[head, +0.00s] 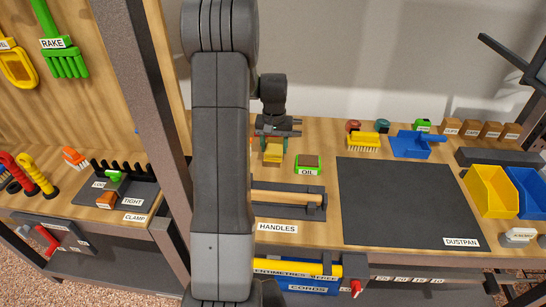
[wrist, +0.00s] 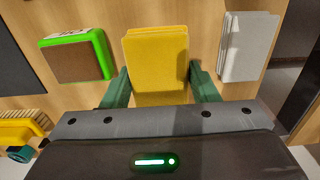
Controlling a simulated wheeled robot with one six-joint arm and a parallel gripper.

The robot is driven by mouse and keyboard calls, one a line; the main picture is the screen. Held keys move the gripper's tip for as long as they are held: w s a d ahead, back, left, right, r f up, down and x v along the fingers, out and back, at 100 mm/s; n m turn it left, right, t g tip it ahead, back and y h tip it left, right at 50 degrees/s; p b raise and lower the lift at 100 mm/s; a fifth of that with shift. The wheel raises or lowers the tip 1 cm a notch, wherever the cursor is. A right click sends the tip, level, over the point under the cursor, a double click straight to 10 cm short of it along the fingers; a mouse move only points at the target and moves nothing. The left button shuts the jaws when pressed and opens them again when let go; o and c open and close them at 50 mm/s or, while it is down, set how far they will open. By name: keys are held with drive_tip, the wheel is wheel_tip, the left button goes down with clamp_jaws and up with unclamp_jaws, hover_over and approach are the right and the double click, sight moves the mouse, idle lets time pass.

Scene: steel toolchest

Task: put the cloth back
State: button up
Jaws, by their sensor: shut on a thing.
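A yellow folded block that looks like the cloth (head: 272,153) is at the back of the wooden bench, left of the OIL box (head: 307,165). In the wrist view the yellow cloth (wrist: 157,52) lies between the two green fingers of my gripper (wrist: 158,76), which is shut on it. In the head view my gripper (head: 272,141) points down over the bench, partly hidden by its own wrist. I cannot tell whether the cloth touches the bench. A grey-white folded stack (wrist: 249,47) lies on the other side of the cloth from the green-rimmed box (wrist: 77,56).
A HANDLES rack (head: 315,205) stands in front of the cloth. A yellow brush (head: 364,141) and blue dustpan (head: 412,145) lie at the back right. A dark mat (head: 400,200) is bare. Yellow (head: 490,190) and blue bins stand far right. A post (head: 150,110) rises at left.

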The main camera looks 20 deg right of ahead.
sight(274, 164)
wheel_tip(274, 164, down, 5)
drive_tip(key=o, duration=1.1)
drive_tip(key=shift+c, duration=0.2)
drive_tip(key=shift+r, duration=0.1)
wheel_tip(274, 164, up, 12)
drive_tip(key=shift+f+p, duration=0.1)
drive_tip(key=shift+p, duration=0.2)
wheel_tip(274, 164, down, 12)
drive_tip(key=shift+r+b, duration=0.25)
drive_tip(key=shift+b, duration=0.1)
drive_tip(key=shift+r, duration=1.65)
drive_tip(key=shift+f, duration=0.1)
